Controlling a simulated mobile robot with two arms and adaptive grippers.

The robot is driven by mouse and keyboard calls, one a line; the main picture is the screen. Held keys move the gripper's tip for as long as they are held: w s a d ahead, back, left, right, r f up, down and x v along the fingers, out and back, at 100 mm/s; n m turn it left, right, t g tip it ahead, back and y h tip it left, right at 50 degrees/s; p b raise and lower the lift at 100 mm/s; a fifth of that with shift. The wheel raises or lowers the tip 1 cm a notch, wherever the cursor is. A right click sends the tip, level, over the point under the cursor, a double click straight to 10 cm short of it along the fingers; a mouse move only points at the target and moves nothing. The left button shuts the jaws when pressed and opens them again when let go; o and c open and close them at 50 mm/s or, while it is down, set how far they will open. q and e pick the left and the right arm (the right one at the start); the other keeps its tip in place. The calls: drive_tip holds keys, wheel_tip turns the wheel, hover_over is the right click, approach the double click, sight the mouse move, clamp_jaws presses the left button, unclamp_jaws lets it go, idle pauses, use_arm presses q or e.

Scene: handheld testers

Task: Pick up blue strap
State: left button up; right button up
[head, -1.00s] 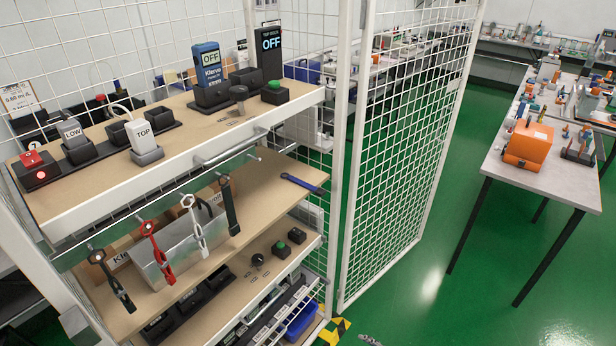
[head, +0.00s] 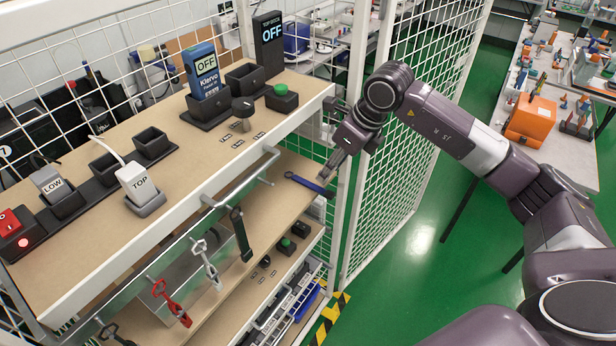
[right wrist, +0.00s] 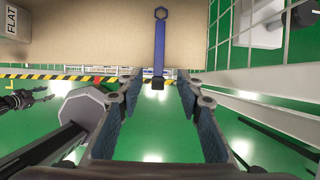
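The blue strap (head: 309,184) lies on the right end of the middle shelf (head: 262,205). In the right wrist view the strap (right wrist: 160,45) has a ring at its far end. Its dark near end reaches out past the shelf edge. My right gripper (head: 326,175) is at the shelf's right end, close to the strap, and partly overlaps it in the head view. In the right wrist view the gripper (right wrist: 158,95) is open and empty, with the strap's dark end ahead, between the lines of its fingers.
A wire mesh panel (head: 415,130) stands just right of the shelf, close to my right arm. The upper shelf (head: 190,150) with several testers overhangs the middle one. Clips and a black strap (head: 241,233) hang from the front rail. Green floor lies open to the right.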

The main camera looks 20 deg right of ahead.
sight(318, 188)
drive_tip(key=shift+s+a+f+p, duration=0.2)
drive_tip(key=shift+f+p, duration=0.15)
drive_tip(key=shift+f, duration=0.3)
drive_tip(key=shift+p+x, duration=0.8)
drive_tip(key=shift+x, duration=0.1)
drive_tip(key=x, duration=0.1)
drive_tip(key=p+x, duration=0.1)
drive_tip(key=x, duration=0.1)
drive_tip(key=shift+w+r, duration=0.2)
drive_tip(key=shift+w, duration=0.05)
drive_tip(key=shift+w+f, duration=0.15)
drive_tip(key=shift+f, duration=0.35)
use_arm(q)
drive_tip(key=shift+g, duration=0.3)
drive_tip(key=shift+s+a+r, duration=0.25)
drive_tip(key=shift+s+r, duration=0.6)
drive_tip(key=shift+s, duration=0.35)
drive_tip(key=shift+s+a+r, duration=0.25)
drive_tip(key=shift+s+r, duration=0.6)
drive_tip(key=shift+s, duration=0.3)
use_arm(e)
clamp_jaws()
